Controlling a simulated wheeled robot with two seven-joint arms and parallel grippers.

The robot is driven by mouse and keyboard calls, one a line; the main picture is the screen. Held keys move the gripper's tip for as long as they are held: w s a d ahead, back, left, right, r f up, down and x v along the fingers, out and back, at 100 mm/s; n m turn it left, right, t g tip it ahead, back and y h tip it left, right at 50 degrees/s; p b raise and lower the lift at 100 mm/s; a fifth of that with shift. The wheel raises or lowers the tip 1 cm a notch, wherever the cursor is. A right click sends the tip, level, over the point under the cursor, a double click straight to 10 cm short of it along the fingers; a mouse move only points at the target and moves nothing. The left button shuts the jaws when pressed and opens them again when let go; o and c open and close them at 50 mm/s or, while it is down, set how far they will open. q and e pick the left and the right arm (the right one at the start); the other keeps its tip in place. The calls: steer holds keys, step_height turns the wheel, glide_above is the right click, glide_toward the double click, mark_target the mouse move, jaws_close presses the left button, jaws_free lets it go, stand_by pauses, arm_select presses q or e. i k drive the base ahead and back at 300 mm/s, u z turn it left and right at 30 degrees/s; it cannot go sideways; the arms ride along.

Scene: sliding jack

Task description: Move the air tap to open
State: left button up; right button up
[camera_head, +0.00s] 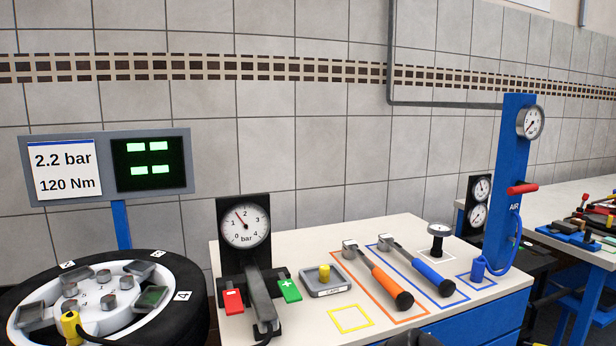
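The air tap is a red lever (522,188) on the upright blue post (512,145) at the right of the bench, just above the white word AIR. The lever lies nearly level across the post, its thick end to the right. A round white gauge (530,122) sits above it, and a blue hose (515,245) hangs below. A dark shape (412,339) at the bottom edge, far below and left of the tap, may be part of my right arm or gripper; no fingers can be made out. My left gripper is not in view.
The white bench (400,322) carries an orange-handled tool (385,283), a blue-handled tool (428,272), a grey tray (325,283) and a bar gauge (244,226). A wheel (180,312) and a display (150,163) stand left. A cluttered second bench (555,200) is right.

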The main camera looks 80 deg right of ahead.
mark_target(522, 187)
steer(key=u, duration=0.65)
steer(key=i, duration=0.7)
steer(key=z, duration=4.6)
steer(key=i, duration=0.5)
steer(key=z, duration=0.55)
steer(key=k, duration=0.6)
steer(key=z, duration=0.3)
steer(key=i, duration=1.1)
steer(key=u, duration=0.85)
